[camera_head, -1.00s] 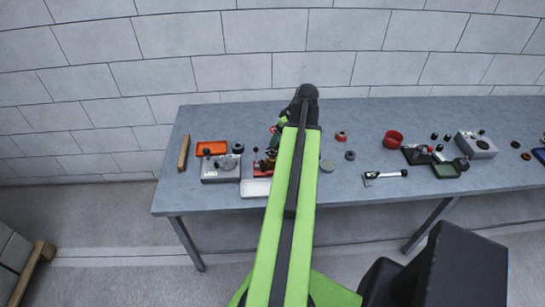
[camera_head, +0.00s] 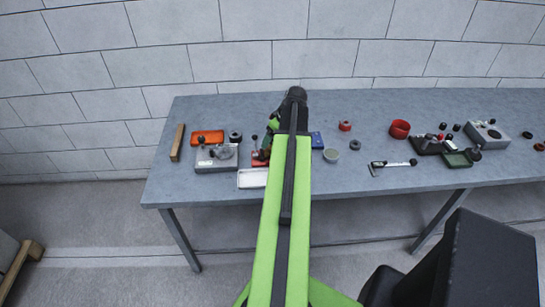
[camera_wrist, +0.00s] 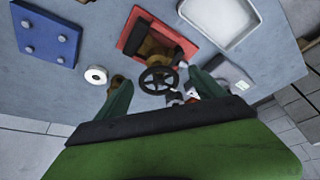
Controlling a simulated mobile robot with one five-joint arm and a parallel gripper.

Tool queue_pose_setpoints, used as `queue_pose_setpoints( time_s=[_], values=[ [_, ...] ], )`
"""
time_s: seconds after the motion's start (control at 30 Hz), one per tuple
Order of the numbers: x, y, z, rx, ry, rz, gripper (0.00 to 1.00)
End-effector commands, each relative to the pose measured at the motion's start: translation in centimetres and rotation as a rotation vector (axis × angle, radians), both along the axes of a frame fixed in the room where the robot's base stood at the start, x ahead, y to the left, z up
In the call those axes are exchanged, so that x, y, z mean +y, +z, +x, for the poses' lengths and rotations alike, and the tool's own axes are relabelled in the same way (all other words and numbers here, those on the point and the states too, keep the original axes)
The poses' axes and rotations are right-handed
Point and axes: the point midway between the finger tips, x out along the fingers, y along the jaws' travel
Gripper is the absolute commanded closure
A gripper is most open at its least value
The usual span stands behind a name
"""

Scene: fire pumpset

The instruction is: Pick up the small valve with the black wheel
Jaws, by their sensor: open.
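In the wrist view the black wheel (camera_wrist: 158,79) of the small valve stands in front of a brownish body (camera_wrist: 156,47), on or over a red tray (camera_wrist: 182,47). My gripper (camera_wrist: 163,84) is open, with one dark green finger on each side of the wheel. The wheel shows in the gap between the fingertips; I cannot tell how far off it is in depth. Nothing is held. In the head view the red tray (camera_head: 259,162) shows left of my arm, and my arm and gripper hide most of the valve.
A blue block (camera_wrist: 47,37), a pale ring (camera_wrist: 96,75) and a white tray (camera_wrist: 221,17) lie around the red tray. In the head view a grey box (camera_head: 217,165) stands to the left and a red cup (camera_head: 400,129) to the right. The table's right part has free room.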

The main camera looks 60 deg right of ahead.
Motion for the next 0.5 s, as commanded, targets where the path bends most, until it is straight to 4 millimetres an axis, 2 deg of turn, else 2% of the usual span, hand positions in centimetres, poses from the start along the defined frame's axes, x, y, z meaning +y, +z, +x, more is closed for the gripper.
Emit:
queue_pose_setpoints(
  time_s=[0.07,0.3,0.4,0.5],
  values=[
    [-0.1,-0.5,0.2,0.0,0.001,0.0,0.21],
    [-0.4,-4.5,1.7,0.0,0.001,0.0,0.21],
    [-0.5,-5.0,2.0,0.0,0.0,0.0,0.21],
    [-0.4,-4.6,2.0,0.0,0.0,0.0,0.21]
  ],
)
